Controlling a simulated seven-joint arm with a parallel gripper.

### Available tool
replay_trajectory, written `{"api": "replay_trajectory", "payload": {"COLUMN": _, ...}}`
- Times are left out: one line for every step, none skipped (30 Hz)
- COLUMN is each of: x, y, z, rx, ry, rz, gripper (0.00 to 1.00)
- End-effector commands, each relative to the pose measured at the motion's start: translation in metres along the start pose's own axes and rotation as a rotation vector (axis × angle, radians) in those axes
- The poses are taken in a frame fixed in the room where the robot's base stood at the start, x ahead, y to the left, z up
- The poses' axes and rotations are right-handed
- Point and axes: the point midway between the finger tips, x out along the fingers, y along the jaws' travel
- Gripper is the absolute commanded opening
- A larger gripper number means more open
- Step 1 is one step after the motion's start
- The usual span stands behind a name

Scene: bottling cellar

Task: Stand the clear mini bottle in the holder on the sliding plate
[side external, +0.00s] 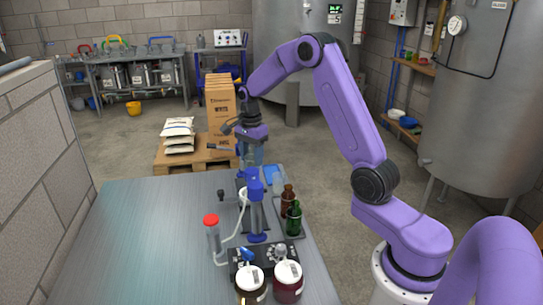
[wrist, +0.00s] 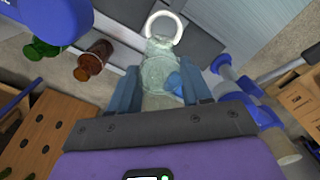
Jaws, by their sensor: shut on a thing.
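The clear mini bottle (wrist: 157,73) is between the two blue fingers of my gripper (wrist: 161,66) in the wrist view, and the gripper is shut on it. In the side external view my gripper (side external: 252,160) is above the far end of the bench, behind the blue upright of the filling stand (side external: 256,207). The bottle is hard to make out there. A white ring (wrist: 151,24), apparently the holder, lies just beyond the bottle in the wrist view, over a dark plate (wrist: 197,40). I cannot tell whether bottle and ring touch.
A brown bottle (side external: 287,199) and a green bottle (side external: 294,219) stand in a tray right of the stand. A red-capped clear cylinder (side external: 212,238) and two jars (side external: 250,285) (side external: 288,283) are nearer. The bench's left side (side external: 140,240) is clear.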

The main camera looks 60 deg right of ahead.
Motion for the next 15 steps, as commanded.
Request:
{"api": "replay_trajectory", "payload": {"x": 0.001, "y": -0.005, "z": 0.005, "rx": -0.001, "ry": 0.0, "rz": -0.001, "gripper": 0.13}}
{"api": "replay_trajectory", "payload": {"x": 0.001, "y": -0.007, "z": 0.006, "rx": 0.0, "ry": 0.0, "rz": -0.001, "gripper": 0.13}}
{"api": "replay_trajectory", "payload": {"x": 0.003, "y": -0.009, "z": 0.008, "rx": 0.001, "ry": 0.0, "rz": 0.0, "gripper": 0.13}}
{"api": "replay_trajectory", "payload": {"x": 0.004, "y": -0.009, "z": 0.008, "rx": 0.001, "ry": 0.0, "rz": 0.0, "gripper": 0.13}}
{"api": "replay_trajectory", "payload": {"x": 0.005, "y": -0.01, "z": 0.009, "rx": 0.002, "ry": 0.0, "rz": 0.0, "gripper": 0.13}}
{"api": "replay_trajectory", "payload": {"x": 0.007, "y": -0.01, "z": 0.009, "rx": 0.002, "ry": 0.0, "rz": 0.001, "gripper": 0.13}}
{"api": "replay_trajectory", "payload": {"x": 0.009, "y": -0.009, "z": 0.009, "rx": 0.002, "ry": 0.0, "rz": 0.001, "gripper": 0.13}}
{"api": "replay_trajectory", "payload": {"x": 0.011, "y": -0.009, "z": 0.009, "rx": 0.002, "ry": 0.0, "rz": 0.002, "gripper": 0.13}}
{"api": "replay_trajectory", "payload": {"x": 0.015, "y": -0.009, "z": 0.009, "rx": 0.002, "ry": 0.0, "rz": 0.001, "gripper": 0.13}}
{"api": "replay_trajectory", "payload": {"x": 0.018, "y": -0.009, "z": 0.009, "rx": 0.001, "ry": 0.0, "rz": 0.002, "gripper": 0.13}}
{"api": "replay_trajectory", "payload": {"x": 0.02, "y": -0.009, "z": 0.009, "rx": 0.001, "ry": 0.0, "rz": 0.002, "gripper": 0.13}}
{"api": "replay_trajectory", "payload": {"x": 0.024, "y": -0.009, "z": 0.009, "rx": 0.002, "ry": 0.0, "rz": 0.002, "gripper": 0.13}}
{"api": "replay_trajectory", "payload": {"x": 0.026, "y": -0.009, "z": 0.009, "rx": 0.002, "ry": 0.0, "rz": 0.001, "gripper": 0.13}}
{"api": "replay_trajectory", "payload": {"x": 0.028, "y": -0.009, "z": 0.009, "rx": 0.002, "ry": 0.0, "rz": 0.0, "gripper": 0.13}}
{"api": "replay_trajectory", "payload": {"x": 0.031, "y": -0.009, "z": 0.009, "rx": 0.002, "ry": 0.0, "rz": 0.001, "gripper": 0.13}}
